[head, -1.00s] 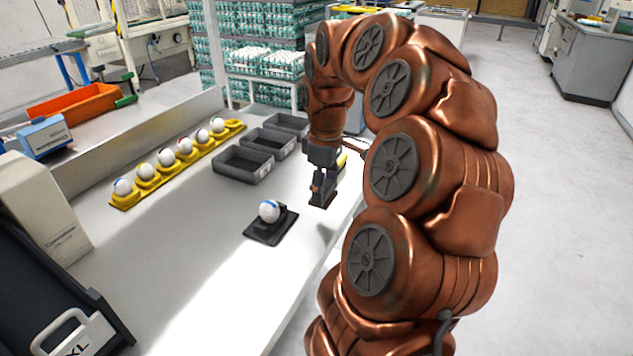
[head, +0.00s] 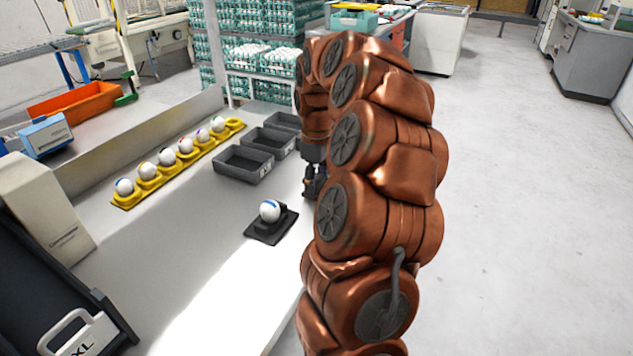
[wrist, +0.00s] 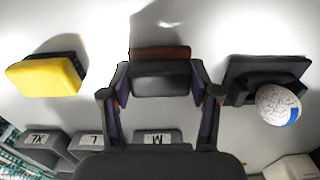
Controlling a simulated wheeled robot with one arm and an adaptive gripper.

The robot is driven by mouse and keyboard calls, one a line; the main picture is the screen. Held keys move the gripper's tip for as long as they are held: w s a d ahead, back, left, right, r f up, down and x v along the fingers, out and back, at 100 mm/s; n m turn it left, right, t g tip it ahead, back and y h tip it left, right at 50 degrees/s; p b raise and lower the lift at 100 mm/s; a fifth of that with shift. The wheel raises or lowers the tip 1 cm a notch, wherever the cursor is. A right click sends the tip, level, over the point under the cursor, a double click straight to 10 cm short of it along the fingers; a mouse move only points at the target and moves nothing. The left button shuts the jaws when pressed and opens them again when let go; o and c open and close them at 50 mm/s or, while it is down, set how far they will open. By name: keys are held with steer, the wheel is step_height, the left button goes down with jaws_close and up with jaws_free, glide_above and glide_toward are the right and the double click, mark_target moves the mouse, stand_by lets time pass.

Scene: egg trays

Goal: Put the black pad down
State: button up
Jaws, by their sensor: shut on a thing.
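My gripper (wrist: 160,95) is shut on the black pad (wrist: 160,80), which has a brown strip along its far edge. In the wrist view the pad sits between the two fingers, over the white table. In the head view my gripper (head: 311,188) is near the table's right side, partly hidden by my arm, and the pad cannot be made out there. A shadow lies beyond the pad in the wrist view. I cannot tell whether the pad touches the table.
A black stand (head: 259,232) holds a white egg with a blue band (head: 270,210). Grey bins (head: 242,165) and a yellow egg tray (head: 127,201) with several eggs stand farther back. A yellow block (wrist: 42,78) on a dark base lies left in the wrist view. Open table surrounds the pad.

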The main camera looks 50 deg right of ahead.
mark_target(317, 179)
steer(key=shift+f, duration=0.35)
steer(key=shift+f, duration=0.1)
steer(key=o, duration=1.3)
steer(key=shift+o, duration=0.2)
step_height(317, 179, up, 12)
steer(key=shift+b, duration=0.3)
